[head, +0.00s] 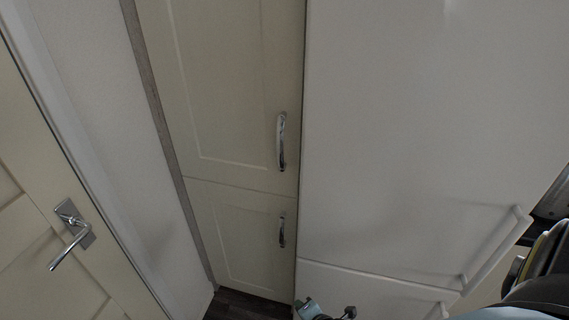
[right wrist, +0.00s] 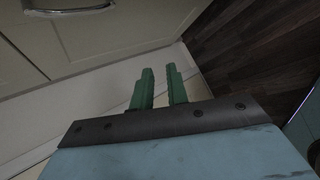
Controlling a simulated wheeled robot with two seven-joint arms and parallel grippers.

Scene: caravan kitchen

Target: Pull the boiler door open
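A tall cream cabinet has an upper door (head: 232,90) and a lower door (head: 240,235). Both look shut, and I cannot tell which is the boiler door. The upper door has a chrome bar handle (head: 281,142) at its right edge; the lower one has a smaller chrome handle (head: 282,230). My right gripper (head: 325,312) shows only in part at the bottom of the head view, below both handles. In the right wrist view its green fingers (right wrist: 160,80) are apart with nothing between them. A cream door with a metal handle (right wrist: 70,9) shows beyond them. My left gripper is not in view.
A large white front (head: 420,120) with a long handle (head: 495,250) stands right of the cabinet. At the left is a cream room door with a lever handle (head: 72,235). Dark wood floor (head: 248,305) shows below the cabinet.

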